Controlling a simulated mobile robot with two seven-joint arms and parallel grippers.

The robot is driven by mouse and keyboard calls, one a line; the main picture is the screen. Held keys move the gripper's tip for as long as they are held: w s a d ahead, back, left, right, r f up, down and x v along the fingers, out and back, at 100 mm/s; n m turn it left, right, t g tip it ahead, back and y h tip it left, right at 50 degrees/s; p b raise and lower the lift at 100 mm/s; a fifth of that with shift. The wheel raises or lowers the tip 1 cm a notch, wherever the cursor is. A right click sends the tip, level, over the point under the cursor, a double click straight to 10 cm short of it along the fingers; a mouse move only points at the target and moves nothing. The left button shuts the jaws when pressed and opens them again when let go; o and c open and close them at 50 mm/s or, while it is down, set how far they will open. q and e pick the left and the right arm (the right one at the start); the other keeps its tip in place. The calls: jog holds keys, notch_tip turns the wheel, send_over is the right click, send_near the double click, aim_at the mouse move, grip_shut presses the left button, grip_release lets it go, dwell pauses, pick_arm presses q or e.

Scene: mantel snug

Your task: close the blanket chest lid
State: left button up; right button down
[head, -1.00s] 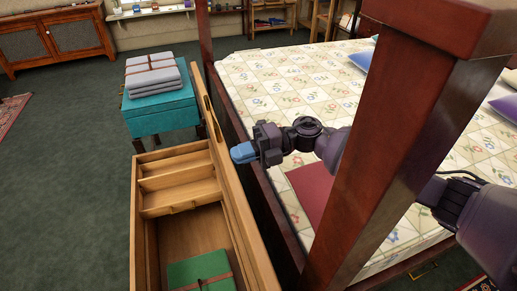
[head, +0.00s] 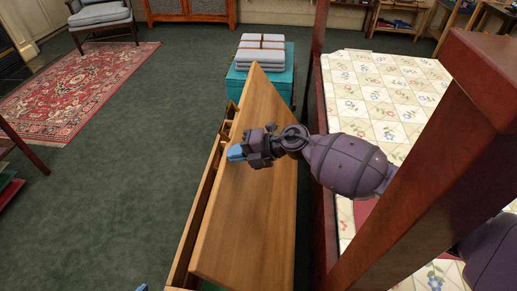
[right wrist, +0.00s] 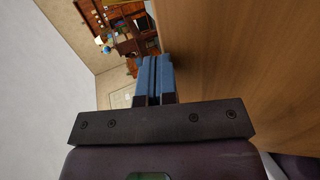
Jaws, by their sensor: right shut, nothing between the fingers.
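The blanket chest lid (head: 250,195) is a plain wooden panel, tilted partway down over the chest. The chest (head: 197,205) shows along the lid's left edge, with a narrow strip of its opening visible; most of the inside is hidden. My right gripper (head: 236,153) is shut and empty, with its blue fingertips over the lid's outer face near the free edge. In the right wrist view the shut fingertips (right wrist: 152,75) are beside the lid's wooden face (right wrist: 230,65); I cannot tell if they touch. Only a blue tip of my left gripper (head: 142,287) shows at the bottom edge.
A bed (head: 375,90) with a dark wooden post (head: 425,165) stands right of the chest, close to my right arm. A teal stool (head: 240,81) with folded grey blankets (head: 260,52) is beyond the chest. Green carpet (head: 130,165) lies open to the left, with a red rug (head: 80,90).

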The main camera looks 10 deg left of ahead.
jog(key=shift+x, duration=1.05)
jog(key=shift+f, duration=0.1)
